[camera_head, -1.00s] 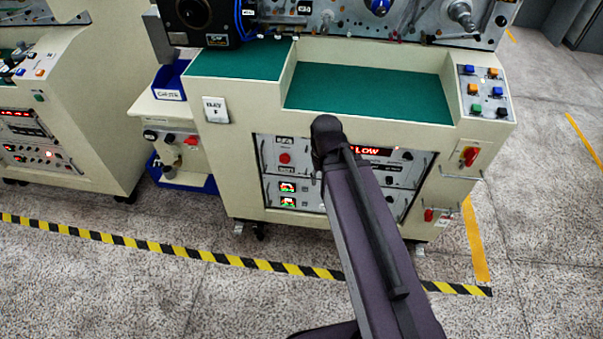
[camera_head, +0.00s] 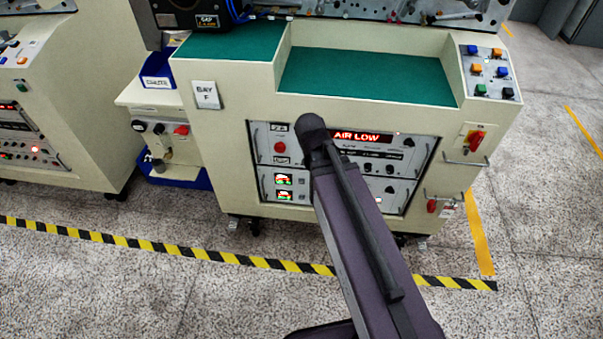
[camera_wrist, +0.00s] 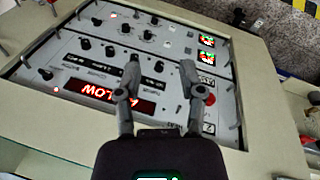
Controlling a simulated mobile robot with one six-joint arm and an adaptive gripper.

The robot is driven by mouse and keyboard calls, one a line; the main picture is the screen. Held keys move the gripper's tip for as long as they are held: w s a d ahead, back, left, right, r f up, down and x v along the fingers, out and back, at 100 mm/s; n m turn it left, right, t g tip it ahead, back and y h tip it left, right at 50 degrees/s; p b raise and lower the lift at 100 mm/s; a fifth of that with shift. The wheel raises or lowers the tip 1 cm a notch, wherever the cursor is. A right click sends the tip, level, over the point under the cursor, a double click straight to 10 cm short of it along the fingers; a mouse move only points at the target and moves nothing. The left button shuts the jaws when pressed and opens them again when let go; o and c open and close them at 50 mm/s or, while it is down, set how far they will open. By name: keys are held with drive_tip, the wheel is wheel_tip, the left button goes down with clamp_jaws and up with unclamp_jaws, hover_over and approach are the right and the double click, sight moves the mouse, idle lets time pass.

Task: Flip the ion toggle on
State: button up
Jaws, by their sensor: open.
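The control panel (camera_head: 350,165) is set in the front of a cream machine, with a red "AIR LOW" display (camera_head: 362,136). In the wrist view the panel appears turned over, with the lit display (camera_wrist: 108,92), several black knobs and small labels. My gripper (camera_wrist: 157,82) is open and empty in front of the panel, its two fingers on either side of a strip of small controls between the display and a red button (camera_wrist: 209,101). I cannot tell whether the fingers touch the panel. The ion toggle cannot be made out by its label. In the head view my arm hides the gripper and part of the panel.
A red-and-yellow rotary switch (camera_head: 475,138) and handles stand out at the panel's right. A green work surface (camera_head: 365,77) and a button box (camera_head: 487,71) lie above. A blue bin (camera_head: 160,72) is at the left. Yellow-black tape (camera_head: 130,241) marks the open floor.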

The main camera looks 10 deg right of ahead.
drive_tip(key=w+a+f+t+h+b, duration=0.1)
drive_tip(key=w+f+t+h+b, duration=0.15)
drive_tip(key=w+f+b, duration=0.4)
drive_tip(key=w+a+f+t+h+b, duration=0.1)
drive_tip(key=w+f+t+h+b, duration=0.15)
drive_tip(key=f+b, duration=0.75)
drive_tip(key=n+t+h+b, duration=0.1)
drive_tip(key=t+h+b, duration=0.3)
drive_tip(key=b, duration=1.4)
approach(303, 162)
drive_tip(key=shift+t+y, duration=0.5)
drive_tip(key=shift+y, duration=0.2)
drive_tip(key=shift+s+a+r, duration=0.15)
drive_tip(key=shift+s+a, duration=0.25)
drive_tip(key=shift+s, duration=0.35)
drive_tip(key=shift+s+a+r, duration=0.1)
drive_tip(key=shift+s+a, duration=0.3)
drive_tip(key=shift+s, duration=0.35)
drive_tip(key=shift+s+a+r, duration=0.15)
drive_tip(key=shift+s+a, duration=0.25)
drive_tip(key=shift+s, duration=0.3)
drive_tip(key=shift+d, duration=0.1)
drive_tip(key=b+x, duration=0.3)
drive_tip(key=x, duration=1)
drive_tip(key=shift+w+d+f+b, duration=0.15)
drive_tip(key=shift+w+f+b, duration=0.05)
drive_tip(key=shift+w+b, duration=0.1)
drive_tip(key=shift+s, duration=0.1)
drive_tip(key=shift+c, duration=0.2)
